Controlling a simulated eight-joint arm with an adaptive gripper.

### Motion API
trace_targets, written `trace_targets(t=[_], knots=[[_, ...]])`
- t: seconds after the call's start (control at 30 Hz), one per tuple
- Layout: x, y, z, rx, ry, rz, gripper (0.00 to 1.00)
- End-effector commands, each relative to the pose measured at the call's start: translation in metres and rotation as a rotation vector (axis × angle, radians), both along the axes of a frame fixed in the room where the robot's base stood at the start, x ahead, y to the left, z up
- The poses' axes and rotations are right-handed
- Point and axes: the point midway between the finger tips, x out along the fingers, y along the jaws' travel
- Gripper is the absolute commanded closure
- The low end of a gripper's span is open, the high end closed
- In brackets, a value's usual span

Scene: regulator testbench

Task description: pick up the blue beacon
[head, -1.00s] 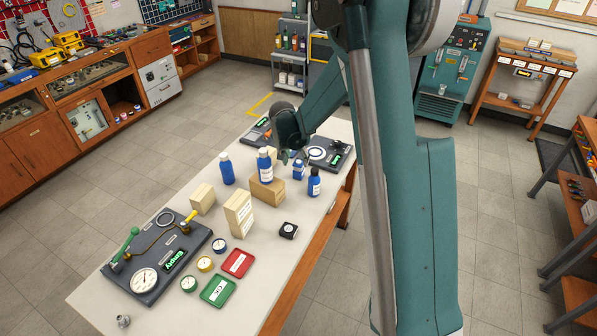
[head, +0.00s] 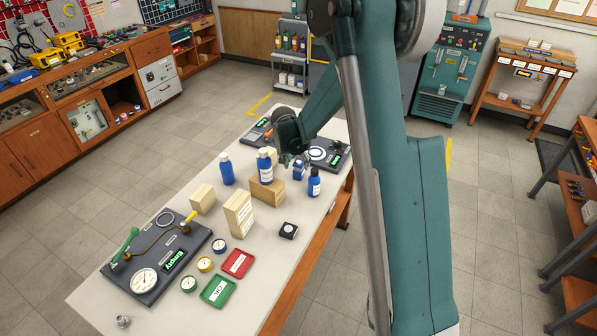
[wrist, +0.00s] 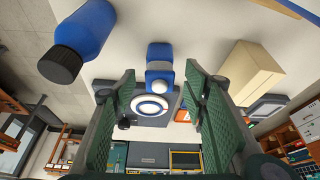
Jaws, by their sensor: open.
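In the wrist view the beacon (wrist: 160,57) is a blue body with a pale band, centred ahead between my fingers. My gripper (wrist: 160,78) is open, with a green-padded finger on each side of it. The fingertips reach close to the beacon, and I see no clear contact.
A dark-capped blue bottle (wrist: 83,38) is close on the left in the wrist view, and a wooden block (wrist: 243,73) on the right. More blue bottles (head: 226,169) (head: 265,165) stand nearby. A dark panel with a white ring (head: 317,153) lies behind the beacon.

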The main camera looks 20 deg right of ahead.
Motion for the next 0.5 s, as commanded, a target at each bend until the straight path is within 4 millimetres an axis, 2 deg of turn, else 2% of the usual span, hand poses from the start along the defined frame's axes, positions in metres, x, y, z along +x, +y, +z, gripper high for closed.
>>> trace_targets(t=[0.27,0.5], knots=[[0.001,-0.001,-0.004,0.000,0.000,0.000,0.56],[0.006,-0.005,-0.021,0.000,0.000,0.000,0.56]])
